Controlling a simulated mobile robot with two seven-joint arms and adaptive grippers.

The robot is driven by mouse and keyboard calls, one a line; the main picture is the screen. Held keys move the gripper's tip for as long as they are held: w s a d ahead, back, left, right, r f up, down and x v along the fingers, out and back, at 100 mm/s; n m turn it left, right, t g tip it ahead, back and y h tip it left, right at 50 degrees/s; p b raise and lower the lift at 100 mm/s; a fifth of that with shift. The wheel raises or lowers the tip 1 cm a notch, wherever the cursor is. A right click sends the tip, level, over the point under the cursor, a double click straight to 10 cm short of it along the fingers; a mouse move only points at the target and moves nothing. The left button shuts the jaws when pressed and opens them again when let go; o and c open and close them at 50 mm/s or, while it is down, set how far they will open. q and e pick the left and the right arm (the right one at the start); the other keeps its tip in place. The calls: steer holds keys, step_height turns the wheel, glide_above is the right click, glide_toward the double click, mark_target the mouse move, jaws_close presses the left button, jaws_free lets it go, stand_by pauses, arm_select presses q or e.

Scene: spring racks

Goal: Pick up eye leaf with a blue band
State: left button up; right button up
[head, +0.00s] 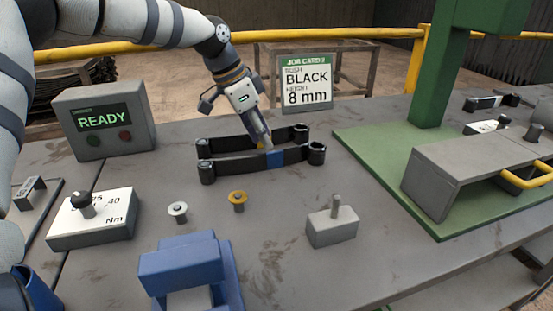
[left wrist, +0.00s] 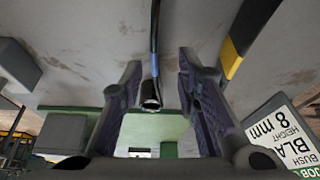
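The eye leaf with a blue band (head: 274,158) is a dark bar lying on the bench, with a rolled eye at each end. A second dark eye leaf (head: 292,135) lies just behind it; its yellow band shows in the left wrist view (left wrist: 232,60). My left gripper (head: 265,143) points down close above the two leaves and covers part of the rear one. In the left wrist view its fingers (left wrist: 160,95) are spread, with the blue-banded leaf (left wrist: 151,92) showing between them and visible gaps on both sides. My right gripper is not in view.
A READY box (head: 103,120), a torque device (head: 92,218), two round bushings (head: 238,201), a grey block (head: 332,226) and a blue fixture (head: 185,267) stand on the bench. A green press (head: 437,70) is at right. A job card (head: 306,82) stands behind the leaves.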

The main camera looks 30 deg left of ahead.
mark_target(276, 151)
arm_select(q)
steer(key=x, duration=0.4)
steer(key=d+x, duration=0.1)
steer(key=x, duration=0.1)
steer(key=shift+w+f+b, duration=0.15)
steer(key=shift+f+b, duration=0.1)
steer(key=shift+b, duration=0.05)
steer(key=shift+r, duration=0.15)
steer(key=shift+c, duration=0.5)
jaws_close()
steer(key=shift+r, duration=0.15)
